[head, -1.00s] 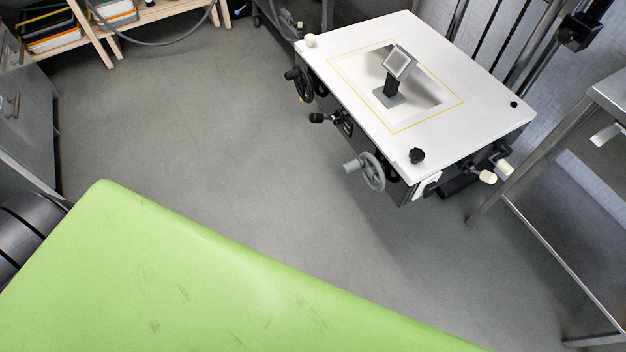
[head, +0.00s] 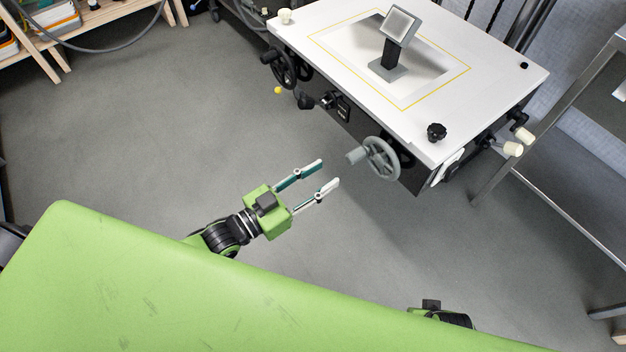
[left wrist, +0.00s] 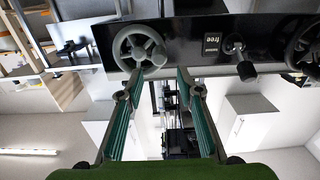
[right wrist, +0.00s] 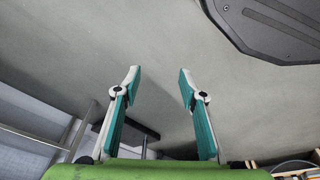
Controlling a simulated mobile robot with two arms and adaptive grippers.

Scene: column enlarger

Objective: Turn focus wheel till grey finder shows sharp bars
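The grey finder (head: 390,68) stands on the white board, its tilted pale screen facing up; I cannot make out bars on it. A grey handwheel (head: 381,158) with a crank handle sits on the table's near side and also shows in the left wrist view (left wrist: 139,47). A black handwheel (head: 285,68) is at the far-left end of that side. Neither wheel's role is readable. My left gripper (head: 322,174) is open and empty, left of and apart from the grey wheel. My right gripper (right wrist: 158,76) is open and empty; its fingers do not show in the head view.
The white board (head: 480,100) carries a black knob (head: 437,131) at its near corner. A black lever knob (head: 306,101) juts out between the wheels, beside a small label. A metal frame (head: 545,133) stands at right. Open floor lies left of the table.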

